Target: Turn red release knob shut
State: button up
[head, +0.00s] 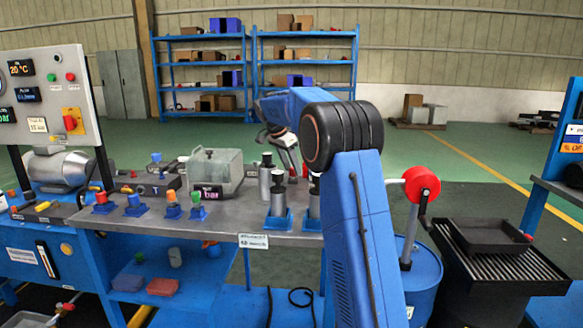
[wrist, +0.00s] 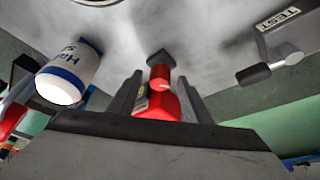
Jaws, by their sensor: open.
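In the wrist view a red part (wrist: 160,75) with a dark tip stands between the two grey fingers of my gripper (wrist: 158,98). It looks like the release knob, joined to a wider red body with a pale label, but I cannot be sure. The fingers are apart, one on each side; I cannot tell whether either touches it. The dark palm bar hides the lower part of the red body. In the head view my gripper (head: 288,153) hangs over the back of the grey bench, partly hidden by my blue arm. A bit of red (head: 305,170) shows beside it.
In the wrist view a white lettered cylinder (wrist: 70,72) is at left and a lever by a TEST label (wrist: 277,62) at right.

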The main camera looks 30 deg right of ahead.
jog(key=c, duration=1.1)
